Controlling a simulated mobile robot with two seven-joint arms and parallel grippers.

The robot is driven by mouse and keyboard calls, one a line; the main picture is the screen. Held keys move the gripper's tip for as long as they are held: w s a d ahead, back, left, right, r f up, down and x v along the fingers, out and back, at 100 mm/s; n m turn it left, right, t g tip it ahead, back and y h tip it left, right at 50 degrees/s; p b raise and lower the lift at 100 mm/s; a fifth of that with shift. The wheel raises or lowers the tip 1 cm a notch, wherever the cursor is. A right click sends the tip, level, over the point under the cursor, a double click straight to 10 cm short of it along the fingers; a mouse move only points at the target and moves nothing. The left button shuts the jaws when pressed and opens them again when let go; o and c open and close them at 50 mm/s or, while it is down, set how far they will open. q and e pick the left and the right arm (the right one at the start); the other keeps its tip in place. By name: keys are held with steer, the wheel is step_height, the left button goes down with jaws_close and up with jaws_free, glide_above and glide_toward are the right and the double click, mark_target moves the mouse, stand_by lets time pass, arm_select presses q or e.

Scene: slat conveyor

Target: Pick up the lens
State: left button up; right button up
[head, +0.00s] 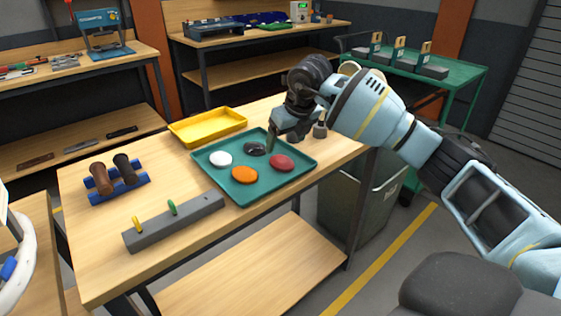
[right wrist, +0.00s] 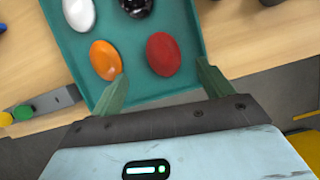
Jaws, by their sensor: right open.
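A teal tray (head: 238,196) on the wooden table holds several smooth oval, lens-shaped pieces: a white one (head: 220,159), a black one (head: 255,148), an orange one (head: 244,174) and a red one (head: 282,162). Which is meant by the lens I cannot tell. My right gripper (head: 271,140) is over the tray's far right part, close to the black and red pieces. In the right wrist view its fingers (right wrist: 162,88) are apart and empty, with the red piece (right wrist: 163,54) ahead between them and the orange piece (right wrist: 105,60) ahead of the left finger. My left gripper is out of view.
A yellow tray (head: 207,127) lies behind the teal tray. A grey block (head: 175,222) with yellow and green pegs is at the front, and a blue rack (head: 119,189) with dark-handled pieces at the left. A green cart (head: 420,75) stands behind my right arm.

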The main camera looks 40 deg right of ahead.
mark_target(282, 159)
steer(key=shift+x, duration=0.95)
steer(key=shift+s+x, duration=0.1)
steer(key=shift+x, duration=1.25)
steer(key=shift+s+x, duration=0.15)
steer(key=shift+x, duration=1.2)
steer(key=shift+d+f, duration=0.1)
steer(key=shift+d, duration=0.1)
steer(key=c, duration=1.1)
steer(key=shift+o, duration=0.2)
